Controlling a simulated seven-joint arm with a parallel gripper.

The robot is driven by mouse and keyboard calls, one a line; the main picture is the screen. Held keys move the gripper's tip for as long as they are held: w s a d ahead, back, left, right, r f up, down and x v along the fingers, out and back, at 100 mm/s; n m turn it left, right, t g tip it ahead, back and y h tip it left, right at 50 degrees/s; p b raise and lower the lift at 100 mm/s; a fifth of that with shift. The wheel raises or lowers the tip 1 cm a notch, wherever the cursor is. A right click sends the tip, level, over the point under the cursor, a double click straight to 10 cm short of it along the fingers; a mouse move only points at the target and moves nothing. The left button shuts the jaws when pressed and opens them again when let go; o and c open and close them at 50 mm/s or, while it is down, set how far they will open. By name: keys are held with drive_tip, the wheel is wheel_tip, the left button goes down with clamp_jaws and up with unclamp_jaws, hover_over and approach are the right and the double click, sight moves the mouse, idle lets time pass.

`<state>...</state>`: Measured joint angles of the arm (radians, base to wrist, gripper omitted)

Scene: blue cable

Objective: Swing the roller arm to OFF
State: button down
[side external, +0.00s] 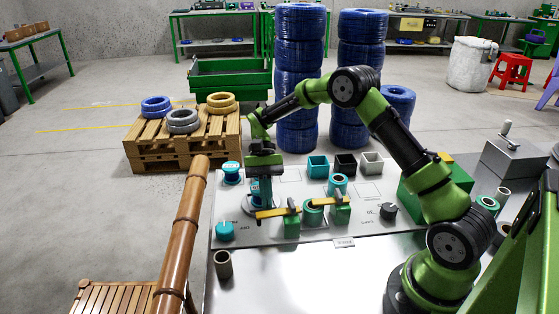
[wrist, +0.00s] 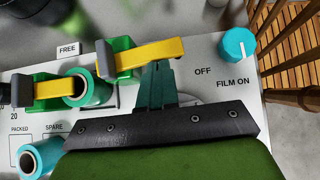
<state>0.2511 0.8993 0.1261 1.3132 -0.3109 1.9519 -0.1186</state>
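Two yellow bars sit on green blocks on the grey panel (side external: 330,228). I take the left bar (side external: 278,213) as the roller arm; in the wrist view it (wrist: 150,54) sticks out rightward from its green block (wrist: 117,58). The OFF label (wrist: 203,71) is printed to the right of that bar in the wrist view, with FILM ON below it. My gripper (side external: 262,203) points down over the panel beside the bar's free end. Its dark teal fingers (wrist: 161,66) look together and empty, tips next to the bar's edge. I cannot tell whether they touch it.
A teal knob with a white mark (wrist: 238,44) stands near the labels. A teal roll (wrist: 90,88) sits between the green blocks. The second yellow bar (wrist: 53,89) is beyond it. Several small bins (side external: 345,164) stand at the panel's back. A brown railing (side external: 182,230) runs left of the table.

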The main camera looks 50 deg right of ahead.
drive_tip(key=shift+a, duration=0.1)
drive_tip(key=v, duration=1.2)
idle(0.4)
